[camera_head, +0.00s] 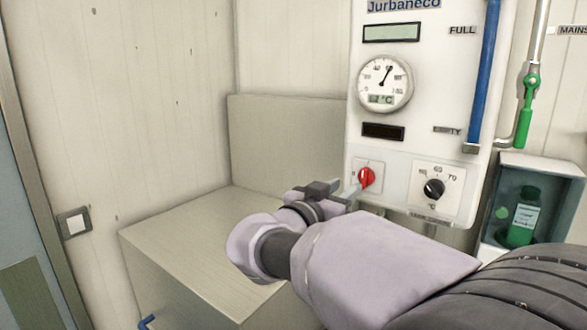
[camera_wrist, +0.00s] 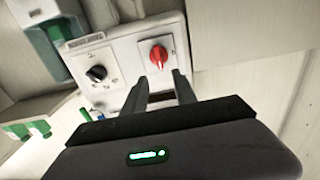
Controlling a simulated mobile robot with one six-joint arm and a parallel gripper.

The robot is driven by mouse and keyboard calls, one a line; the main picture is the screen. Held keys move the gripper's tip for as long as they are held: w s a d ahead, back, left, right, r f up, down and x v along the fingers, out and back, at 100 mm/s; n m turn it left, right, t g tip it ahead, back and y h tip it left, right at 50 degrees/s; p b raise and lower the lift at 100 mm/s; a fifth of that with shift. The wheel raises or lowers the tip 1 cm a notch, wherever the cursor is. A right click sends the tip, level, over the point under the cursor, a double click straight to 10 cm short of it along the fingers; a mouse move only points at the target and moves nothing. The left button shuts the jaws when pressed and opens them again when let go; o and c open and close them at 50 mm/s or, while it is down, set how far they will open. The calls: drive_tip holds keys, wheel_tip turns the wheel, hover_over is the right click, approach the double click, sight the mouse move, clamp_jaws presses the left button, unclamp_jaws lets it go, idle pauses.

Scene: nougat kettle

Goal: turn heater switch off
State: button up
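The heater switch is a red rotary knob (camera_head: 367,178) on a small square plate, low on the white wall unit. In the wrist view the red knob (camera_wrist: 159,56) stands just beyond my fingertips. My gripper (camera_head: 345,189) is in front of the unit, close to the knob. In the wrist view my gripper (camera_wrist: 160,82) has its two fingers apart, with nothing between them. The fingertips look just short of the knob; exact contact cannot be told. A black temperature dial (camera_head: 434,190) sits to the right of the knob.
The white heater unit (camera_head: 420,110) carries a round gauge (camera_head: 384,83). A blue pipe (camera_head: 484,75) and a green valve handle (camera_head: 525,115) are at right. A niche holds a green bottle (camera_head: 523,220). A beige box (camera_head: 190,240) stands below left.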

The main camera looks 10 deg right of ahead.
sight(362, 175)
drive_tip(key=p+x, duration=0.2)
drive_tip(key=x, duration=0.7)
drive_tip(key=shift+w+d, duration=0.25)
drive_tip(key=shift+w, duration=0.05)
drive_tip(key=shift+s, duration=0.1)
clamp_jaws()
